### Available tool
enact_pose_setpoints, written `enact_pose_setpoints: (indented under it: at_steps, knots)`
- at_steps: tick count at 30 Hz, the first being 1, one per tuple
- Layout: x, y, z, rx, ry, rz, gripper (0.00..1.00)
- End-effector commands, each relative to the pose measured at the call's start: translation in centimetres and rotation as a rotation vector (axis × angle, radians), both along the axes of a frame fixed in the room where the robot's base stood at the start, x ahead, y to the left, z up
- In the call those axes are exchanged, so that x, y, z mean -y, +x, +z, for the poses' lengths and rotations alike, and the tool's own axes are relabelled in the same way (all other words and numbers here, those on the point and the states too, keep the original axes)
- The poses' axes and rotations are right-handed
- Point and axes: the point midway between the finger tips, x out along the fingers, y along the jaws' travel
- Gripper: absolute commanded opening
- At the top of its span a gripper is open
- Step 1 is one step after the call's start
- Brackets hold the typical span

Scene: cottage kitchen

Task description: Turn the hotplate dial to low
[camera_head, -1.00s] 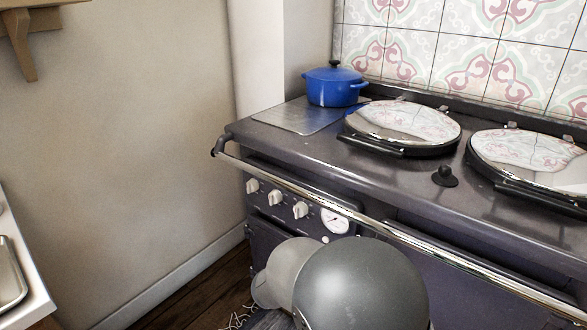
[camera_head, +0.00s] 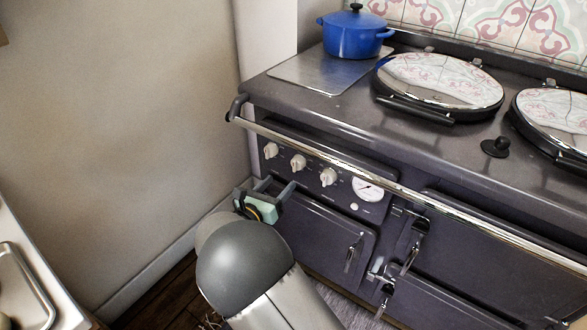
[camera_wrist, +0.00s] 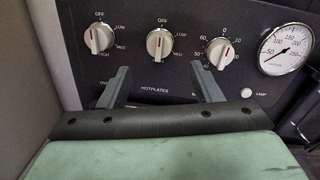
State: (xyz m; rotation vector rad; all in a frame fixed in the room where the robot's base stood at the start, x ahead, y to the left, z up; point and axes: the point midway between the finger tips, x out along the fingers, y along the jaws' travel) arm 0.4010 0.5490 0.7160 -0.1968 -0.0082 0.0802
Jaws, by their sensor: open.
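The hotplate dial is the middle white knob (camera_wrist: 159,43) above the "HOTPLATES" lettering in the wrist view, with OFF, LOW and MED printed around it. Its red line stands roughly upright, with OFF above it and LOW to the upper right. It also shows in the head view (camera_head: 298,162). My gripper (camera_wrist: 161,86) is open and empty. Its two fingers point at the panel, one to the lower left and one to the lower right of this knob. In the head view my gripper (camera_head: 279,187) is just below the knobs.
A similar knob (camera_wrist: 98,40) is on the left and a numbered knob (camera_wrist: 220,53) on the right, near my fingers. A round gauge (camera_wrist: 286,50) is further right. A chrome rail (camera_head: 340,158) runs along the stove front above the knobs. A blue pot (camera_head: 354,36) stands on top.

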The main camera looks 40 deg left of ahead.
Motion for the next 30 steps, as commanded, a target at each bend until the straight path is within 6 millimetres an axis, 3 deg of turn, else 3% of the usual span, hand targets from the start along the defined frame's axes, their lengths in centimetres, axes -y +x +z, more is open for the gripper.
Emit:
enact_pose_setpoints:
  at_steps: [6,12,25,26,30]
  knots:
    - [-0.3,4.8,-0.1,0.001,0.002,-0.004,0.58]
    - [-0.6,7.6,0.0,0.0,0.003,-0.002,0.58]
    - [-0.6,8.6,0.0,-0.001,0.001,-0.001,0.58]
    - [-0.6,8.6,0.0,-0.001,0.001,-0.001,0.53]
    - [-0.6,8.6,0.0,-0.001,0.001,-0.001,0.14]
